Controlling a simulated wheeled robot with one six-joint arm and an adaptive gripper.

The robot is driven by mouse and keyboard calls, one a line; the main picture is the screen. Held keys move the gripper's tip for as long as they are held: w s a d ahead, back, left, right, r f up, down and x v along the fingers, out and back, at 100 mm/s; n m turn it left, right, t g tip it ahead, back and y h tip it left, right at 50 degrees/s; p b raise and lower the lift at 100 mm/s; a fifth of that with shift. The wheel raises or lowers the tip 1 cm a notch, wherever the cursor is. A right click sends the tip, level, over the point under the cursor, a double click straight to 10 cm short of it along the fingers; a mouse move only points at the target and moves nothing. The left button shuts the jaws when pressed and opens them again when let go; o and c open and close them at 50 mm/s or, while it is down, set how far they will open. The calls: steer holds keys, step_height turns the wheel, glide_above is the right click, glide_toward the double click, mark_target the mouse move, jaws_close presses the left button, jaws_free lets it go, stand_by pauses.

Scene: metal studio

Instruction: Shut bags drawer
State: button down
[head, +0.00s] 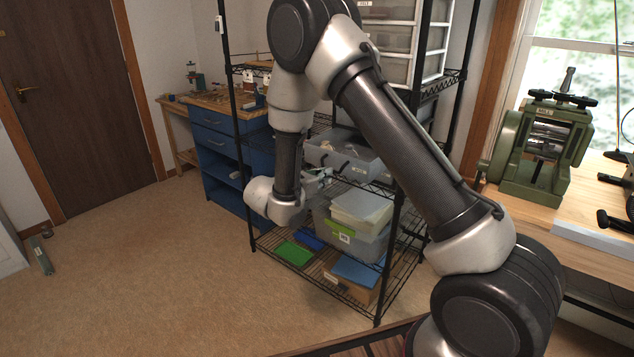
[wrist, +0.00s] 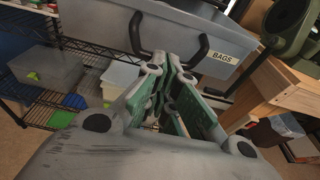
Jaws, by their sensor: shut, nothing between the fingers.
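The bags drawer (wrist: 110,35) is a grey plastic bin with two black handles and a BAGS label on its front. In the head view the drawer (head: 358,166) sits on the middle level of the black wire rack, and its open top shows, so it stands at least partly pulled out. My gripper (wrist: 170,62) is shut and empty, its fingertips at the drawer front between the two handles. I cannot tell whether they touch it. In the head view my gripper (head: 322,176) is beside the drawer's front, partly hidden by my wrist.
The wire rack (head: 376,322) holds a lower bin (head: 362,243) and a green tray (head: 294,253). A workbench (head: 545,206) with a green rolling mill (head: 540,150) stands close on the right. A blue cabinet (head: 213,145) is behind left.

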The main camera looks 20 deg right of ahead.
steer(key=r+x, duration=0.1)
steer(key=x, duration=0.4)
steer(key=r+x, duration=0.1)
steer(key=x, duration=0.5)
steer(key=r+x, duration=0.1)
steer(key=x, duration=0.5)
steer(key=shift+w+d+r, duration=0.15)
steer(key=shift+w+d, duration=0.15)
steer(key=shift+d, duration=0.05)
steer(key=shift+w+d, duration=0.25)
steer(key=shift+d, duration=0.05)
steer(key=shift+r, duration=0.15)
